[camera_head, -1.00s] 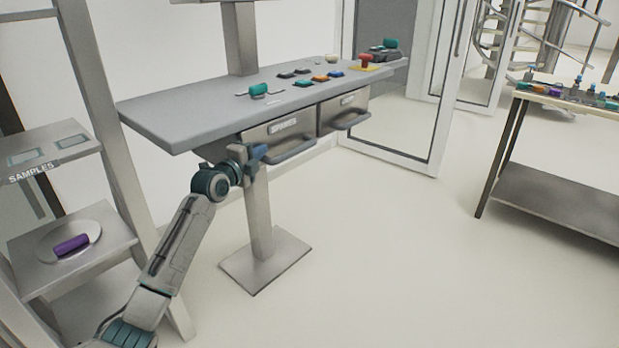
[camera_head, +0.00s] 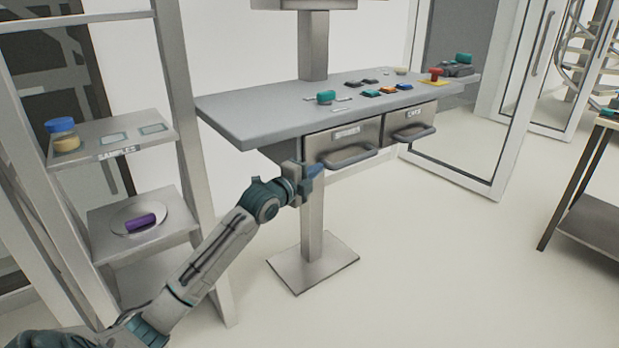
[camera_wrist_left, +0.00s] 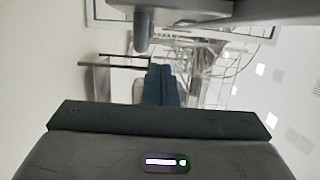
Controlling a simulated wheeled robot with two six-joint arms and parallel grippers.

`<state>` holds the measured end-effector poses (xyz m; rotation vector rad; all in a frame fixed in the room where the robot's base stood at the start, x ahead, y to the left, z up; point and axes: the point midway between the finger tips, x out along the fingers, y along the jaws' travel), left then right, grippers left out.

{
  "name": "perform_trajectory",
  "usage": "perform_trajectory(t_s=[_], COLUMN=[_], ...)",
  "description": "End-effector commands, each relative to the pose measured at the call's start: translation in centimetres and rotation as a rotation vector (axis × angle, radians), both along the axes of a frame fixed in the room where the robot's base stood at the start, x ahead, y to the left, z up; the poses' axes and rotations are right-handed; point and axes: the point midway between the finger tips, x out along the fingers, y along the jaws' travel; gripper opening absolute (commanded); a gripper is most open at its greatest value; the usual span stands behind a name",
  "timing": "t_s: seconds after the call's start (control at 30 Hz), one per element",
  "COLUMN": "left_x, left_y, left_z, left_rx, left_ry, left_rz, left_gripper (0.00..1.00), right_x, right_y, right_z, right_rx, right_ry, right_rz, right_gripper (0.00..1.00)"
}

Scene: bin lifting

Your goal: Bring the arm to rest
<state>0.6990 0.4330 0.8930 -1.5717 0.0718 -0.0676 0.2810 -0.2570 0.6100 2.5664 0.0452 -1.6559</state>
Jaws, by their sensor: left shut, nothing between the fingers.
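My left arm (camera_head: 215,250) comes in from the lower left and reaches up toward the desk. My left gripper (camera_head: 315,171) is in front of the desk's left drawer, at about the height of its handle. It is shut and holds nothing. In the left wrist view its dark blue fingers (camera_wrist_left: 161,85) are together, with nothing between them. I cannot tell from the head view whether the gripper touches the drawer. My right gripper is not in view.
The grey desk (camera_head: 245,122) carries colored buttons and a teal cylinder (camera_head: 326,97). Its left drawer (camera_head: 341,137) and right drawer (camera_head: 408,119) have handles. A shelf rack (camera_head: 185,130) at left holds a blue-lidded jar (camera_head: 63,135) and a purple cylinder (camera_head: 140,223).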

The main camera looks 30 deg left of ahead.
Motion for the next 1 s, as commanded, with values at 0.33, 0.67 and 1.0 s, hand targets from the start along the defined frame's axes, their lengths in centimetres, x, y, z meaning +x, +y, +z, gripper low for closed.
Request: perform_trajectory(t_s=[0.33,0.67,1.0], left_x=[-3.5,-4.4,-16.8], left_y=[0.2,-0.9,-10.2], left_z=[0.0,-2.2,-19.4], left_rx=[-0.001,-0.050,-0.574], left_ry=[0.000,0.049,0.530], left_rz=[-0.002,-0.002,0.165], left_gripper=[0.00,0.00,0.00], right_x=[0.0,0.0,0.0], right_y=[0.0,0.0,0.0], right_z=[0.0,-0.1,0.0], right_rx=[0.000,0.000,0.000], right_ry=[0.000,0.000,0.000], right_rz=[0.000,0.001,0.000], right_gripper=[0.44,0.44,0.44])
